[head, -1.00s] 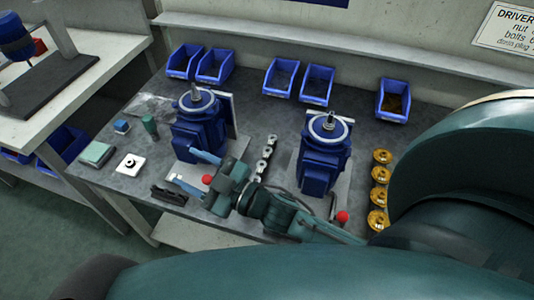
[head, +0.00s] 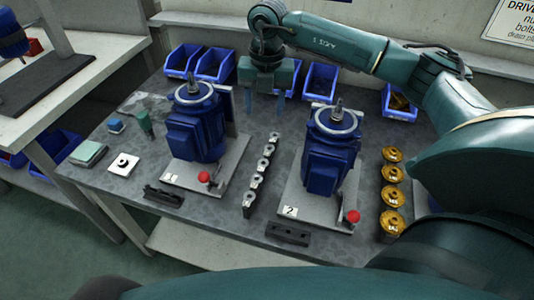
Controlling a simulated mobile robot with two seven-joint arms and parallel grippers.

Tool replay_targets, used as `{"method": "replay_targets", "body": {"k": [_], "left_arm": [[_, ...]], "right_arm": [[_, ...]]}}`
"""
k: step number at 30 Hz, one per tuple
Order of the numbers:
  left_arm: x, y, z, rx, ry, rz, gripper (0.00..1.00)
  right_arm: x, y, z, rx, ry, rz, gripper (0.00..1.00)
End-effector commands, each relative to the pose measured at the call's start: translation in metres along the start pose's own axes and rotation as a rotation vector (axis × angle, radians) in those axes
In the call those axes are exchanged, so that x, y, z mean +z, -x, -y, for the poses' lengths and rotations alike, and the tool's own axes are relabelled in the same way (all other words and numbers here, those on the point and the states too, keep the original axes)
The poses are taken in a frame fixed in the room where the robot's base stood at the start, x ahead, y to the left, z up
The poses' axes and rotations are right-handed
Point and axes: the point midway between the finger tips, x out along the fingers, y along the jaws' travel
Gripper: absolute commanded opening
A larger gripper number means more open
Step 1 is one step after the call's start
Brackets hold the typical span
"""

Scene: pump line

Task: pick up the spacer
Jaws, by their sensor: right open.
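My right gripper (head: 266,102) hangs at the back of the bench with its two fingers apart and pointing down. It is empty, in front of the blue bins. A row of small silver pieces (head: 262,165) stands between the two blue pump units; I cannot tell which piece, if any, is the spacer. The gripper is behind this row and apart from it. The left pump unit (head: 195,130) stands on the plate marked 1, the right pump unit (head: 330,155) on the plate marked 2. My left gripper is not in view.
Gold flanged parts (head: 391,172) stand in a column at the right. Blue bins (head: 213,65) line the back. Dark bars (head: 288,233) lie at the front edge. A white square piece (head: 123,163) and a green box (head: 88,153) lie at the left.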

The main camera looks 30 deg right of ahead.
Motion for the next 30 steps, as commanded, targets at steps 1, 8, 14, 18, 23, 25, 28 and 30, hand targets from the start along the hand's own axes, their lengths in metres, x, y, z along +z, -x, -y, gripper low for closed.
{"method": "replay_targets", "body": {"k": [1, 8, 14, 18, 23, 25, 28, 30], "left_arm": [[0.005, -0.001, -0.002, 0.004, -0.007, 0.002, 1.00], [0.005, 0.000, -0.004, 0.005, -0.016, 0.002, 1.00], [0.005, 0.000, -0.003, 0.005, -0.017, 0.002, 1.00], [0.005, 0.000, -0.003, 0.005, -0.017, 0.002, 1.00], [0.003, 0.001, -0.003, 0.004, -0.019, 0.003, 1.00], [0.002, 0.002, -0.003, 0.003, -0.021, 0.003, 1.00], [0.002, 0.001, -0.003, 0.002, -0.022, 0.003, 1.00], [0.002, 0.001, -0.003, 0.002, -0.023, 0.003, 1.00]], "right_arm": [[0.005, -0.002, 0.009, -0.029, -0.032, 0.013, 0.52], [0.008, -0.035, 0.015, -0.050, -0.053, 0.015, 0.52], [0.009, -0.067, 0.016, -0.046, -0.050, 0.016, 0.52], [0.009, -0.077, 0.016, -0.044, -0.049, 0.016, 0.52], [0.009, -0.093, 0.018, -0.046, -0.049, 0.016, 0.52], [0.010, -0.105, 0.020, -0.046, -0.049, 0.014, 0.52], [0.010, -0.119, 0.020, -0.044, -0.049, 0.014, 0.52], [0.010, -0.126, 0.020, -0.043, -0.048, 0.015, 0.52]]}}
